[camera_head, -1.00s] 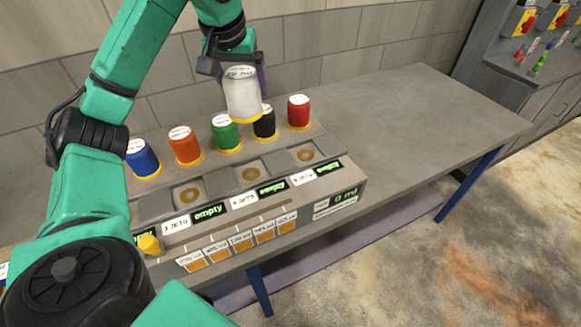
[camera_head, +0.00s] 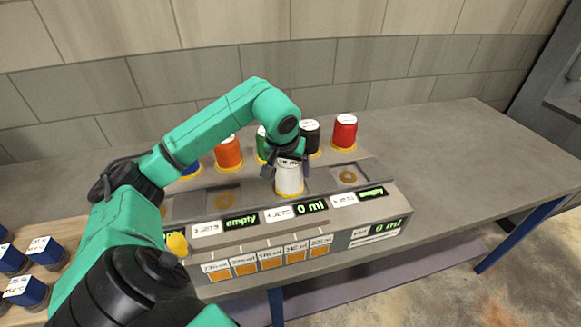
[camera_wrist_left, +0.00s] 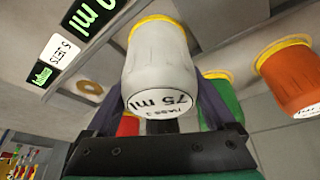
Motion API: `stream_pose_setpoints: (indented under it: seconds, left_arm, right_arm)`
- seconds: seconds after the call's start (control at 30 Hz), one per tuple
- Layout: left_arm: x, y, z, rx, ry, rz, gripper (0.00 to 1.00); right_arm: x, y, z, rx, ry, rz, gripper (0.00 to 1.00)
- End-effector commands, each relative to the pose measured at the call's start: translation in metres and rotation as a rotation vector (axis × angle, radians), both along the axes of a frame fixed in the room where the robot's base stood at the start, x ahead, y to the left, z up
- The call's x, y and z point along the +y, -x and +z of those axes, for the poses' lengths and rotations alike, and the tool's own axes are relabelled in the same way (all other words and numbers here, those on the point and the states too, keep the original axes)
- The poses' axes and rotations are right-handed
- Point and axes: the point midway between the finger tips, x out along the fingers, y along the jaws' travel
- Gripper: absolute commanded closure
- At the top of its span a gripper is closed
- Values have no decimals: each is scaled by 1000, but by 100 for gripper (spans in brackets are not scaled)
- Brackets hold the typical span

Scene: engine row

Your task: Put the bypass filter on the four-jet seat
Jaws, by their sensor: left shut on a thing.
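The white filter (camera_head: 289,177), a canister with a yellow rim, is upright over the middle seat of the console. Its end label reads 75 ml in the left wrist view (camera_wrist_left: 162,68); the smaller word is hard to read. My left gripper (camera_head: 288,160) is shut on it from above. The display (camera_head: 311,207) before this seat reads 0 ml; its label (camera_head: 279,213) is small, seemingly 4 JETS. The seats on either side, left (camera_head: 225,202) and right (camera_head: 347,177), show bare rings and displays reading empty. The filter hides the middle ring. My right gripper is out of view.
Behind the seats stand a blue canister (camera_head: 191,169), an orange one (camera_head: 228,152), a green one (camera_head: 262,145), a black one (camera_head: 310,136) and a red one (camera_head: 345,131). A yellow knob (camera_head: 176,243) is at front left. The bench's right side is clear.

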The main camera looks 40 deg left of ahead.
Motion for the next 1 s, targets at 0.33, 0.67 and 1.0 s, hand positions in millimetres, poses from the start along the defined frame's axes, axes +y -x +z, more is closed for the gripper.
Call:
stream_pose_setpoints:
  seconds: [0.33, 0.67, 1.0]
  left_arm:
    - [0, 0, -3, 2, 1, 0, 0]
    - [-2, 5, 16, -3, -1, 0, 0]
    - [-13, 30, 84, -5, -2, -1, 0]
  right_arm:
    - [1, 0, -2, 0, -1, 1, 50]
    - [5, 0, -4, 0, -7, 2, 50]
    - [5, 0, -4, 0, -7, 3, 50]
